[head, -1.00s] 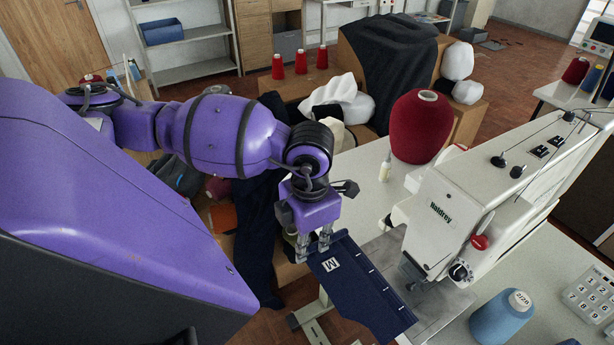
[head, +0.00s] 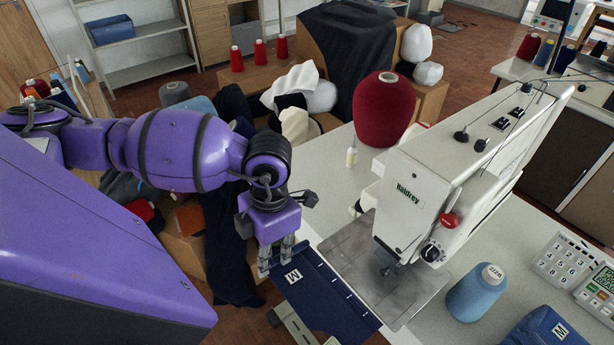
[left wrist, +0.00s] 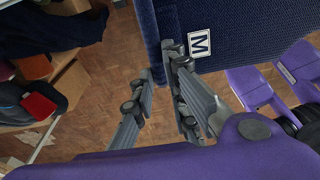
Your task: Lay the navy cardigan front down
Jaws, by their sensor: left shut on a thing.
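The navy cardigan front (head: 328,302) is a flat dark-blue panel with a white M label and a row of small pale marks along its right edge. My left gripper (head: 276,258) is shut on its far-left end. The panel reaches toward the picture's bottom, beside the machine's grey plate (head: 345,262), over the table's left edge. I cannot tell whether it touches the table. In the left wrist view the navy cloth (left wrist: 240,30) is at the fingertips (left wrist: 163,62).
The white buttonhole machine (head: 440,185) stands right of the panel. A blue thread cone (head: 476,295), a folded navy piece with a label (head: 550,330) and a keypad (head: 565,262) lie further right. A large red cone (head: 383,112) and a small bottle (head: 351,157) stand behind.

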